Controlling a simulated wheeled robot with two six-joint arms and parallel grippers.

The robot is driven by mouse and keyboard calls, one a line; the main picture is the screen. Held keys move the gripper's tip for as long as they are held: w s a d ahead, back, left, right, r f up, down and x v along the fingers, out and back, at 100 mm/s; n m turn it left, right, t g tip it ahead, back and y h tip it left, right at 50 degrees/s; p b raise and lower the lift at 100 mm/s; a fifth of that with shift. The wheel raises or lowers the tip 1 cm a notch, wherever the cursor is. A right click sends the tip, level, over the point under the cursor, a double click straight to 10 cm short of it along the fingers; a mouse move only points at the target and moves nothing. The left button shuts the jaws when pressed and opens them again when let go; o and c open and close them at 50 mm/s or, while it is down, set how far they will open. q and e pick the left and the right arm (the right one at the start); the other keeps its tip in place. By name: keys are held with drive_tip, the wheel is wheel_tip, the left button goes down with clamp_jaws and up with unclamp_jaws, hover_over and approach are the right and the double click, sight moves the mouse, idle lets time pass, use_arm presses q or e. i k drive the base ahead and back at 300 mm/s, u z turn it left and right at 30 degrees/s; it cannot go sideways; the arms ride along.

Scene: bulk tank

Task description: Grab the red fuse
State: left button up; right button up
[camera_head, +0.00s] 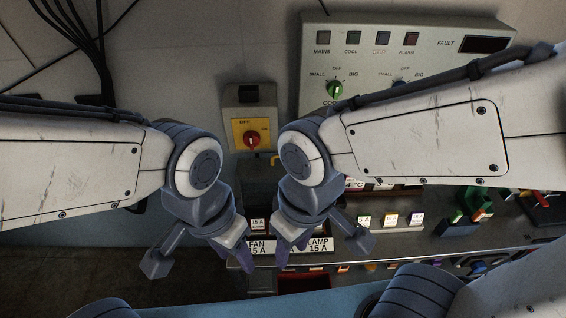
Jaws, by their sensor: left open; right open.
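I cannot pick out the red fuse for certain. Small tagged pieces stand along the dark bench: a reddish-marked one (258,225) between my grippers, and a green-marked 5 A tag (364,220) to the right. My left gripper (197,254) is open and empty, left of the FAN label (257,247). My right gripper (322,243) is open and empty over the LAMP 15 A label (319,245). The inner fingers of both grippers are close together. My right arm hides part of the bench behind it.
A yellow switch plate with a red knob (252,139) is on the wall. A grey control panel (440,38) with knobs stands behind the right arm. A green clamp-like part (474,202) is at right. A red tray or bin (303,283) lies below the bench edge.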

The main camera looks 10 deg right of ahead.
sight(257, 224)
drive_tip(key=u, duration=2.05)
drive_tip(key=k, duration=0.8)
drive_tip(key=z, duration=1.1)
drive_tip(key=i, duration=0.5)
drive_tip(key=u, duration=0.05)
